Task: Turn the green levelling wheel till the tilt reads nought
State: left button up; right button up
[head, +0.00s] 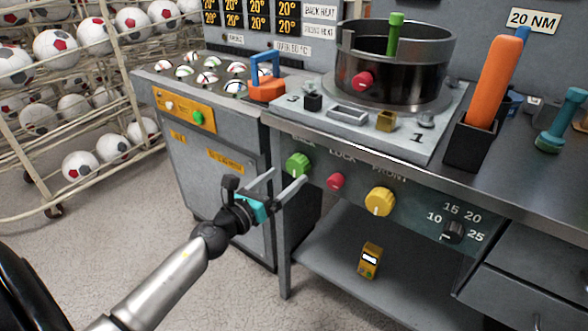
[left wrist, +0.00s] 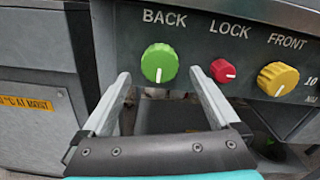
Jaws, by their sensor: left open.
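The green wheel (head: 298,165) is a ribbed knob on the bench's front panel. In the left wrist view the green wheel (left wrist: 159,63) sits under the word BACK, with a pale mark on its lower face. My left gripper (head: 288,179) is open and empty in front of the panel. In the left wrist view its fingertips (left wrist: 160,76) stand left and right of the wheel, a little below its middle; I cannot tell whether they touch it. A yellow box with a pale display (head: 370,260) is on the lower shelf; its reading is too small to make out. My right gripper is out of view.
Right of the wheel are a red LOCK knob (left wrist: 223,70) and a yellow FRONT knob (left wrist: 278,78). A black dial (head: 453,232) is farther right. Above stands a dark round press pot (head: 390,70). A ball rack (head: 90,100) fills the left; floor is clear below it.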

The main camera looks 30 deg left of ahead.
aim_at(294, 170)
pick_arm(q)
jog(key=shift+w+d, duration=0.15)
jog(key=shift+w, duration=2.1)
jog(key=c, duration=1.4)
jog(key=shift+n, duration=0.4)
